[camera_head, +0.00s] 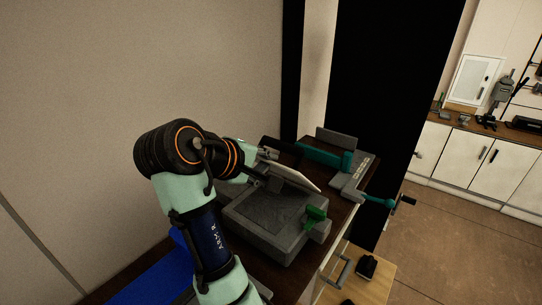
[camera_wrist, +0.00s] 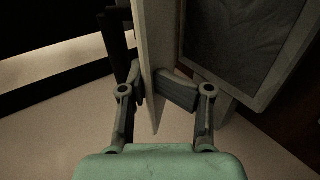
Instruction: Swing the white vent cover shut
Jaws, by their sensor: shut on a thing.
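The white vent cover (camera_head: 297,178) is a thin pale panel, tilted up at the back of a grey box-like vent frame (camera_head: 240,227). In the wrist view the cover (camera_wrist: 157,45) is seen nearly edge-on, running down between my fingers. My gripper (camera_head: 267,168) is shut on the cover's edge, with one finger on each side; it also shows in the wrist view (camera_wrist: 154,86). The frame's dark recessed face (camera_wrist: 235,38) lies to the right there, uncovered. A green latch (camera_head: 315,214) stands on the frame's right side. The cover's hinge is hidden.
The frame rests on a dark worktop (camera_head: 325,240). A teal-and-grey clamp-like tool (camera_head: 325,157) lies behind it, close to the cover. A blue surface (camera_head: 152,284) lies at the lower left. A plain wall rises behind my arm.

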